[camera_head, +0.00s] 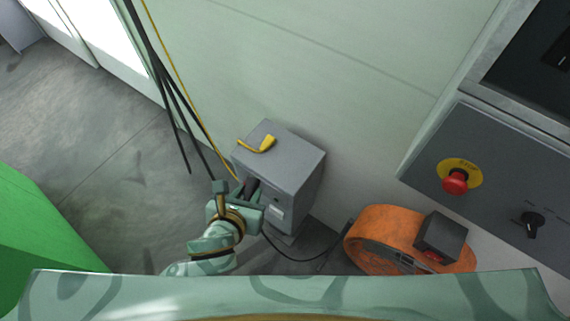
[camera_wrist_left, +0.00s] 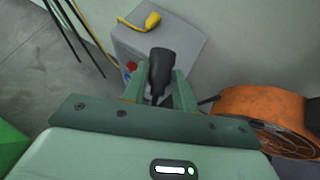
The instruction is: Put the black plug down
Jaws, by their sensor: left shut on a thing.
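The black plug (camera_wrist_left: 161,70) is held between the fingers of my left gripper (camera_wrist_left: 160,90), which is shut on it. In the head view my left gripper (camera_head: 236,191) is in front of the grey box, and the black plug (camera_head: 251,186) shows dark between its fingers. A thin black cable (camera_head: 287,256) runs along the floor from below the gripper towards the orange reel. My right gripper is not in either view.
A control panel with a red emergency button (camera_head: 456,182) is at the right. Several dark cables (camera_head: 172,88) hang at left. A green block (camera_head: 40,240) is at lower left.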

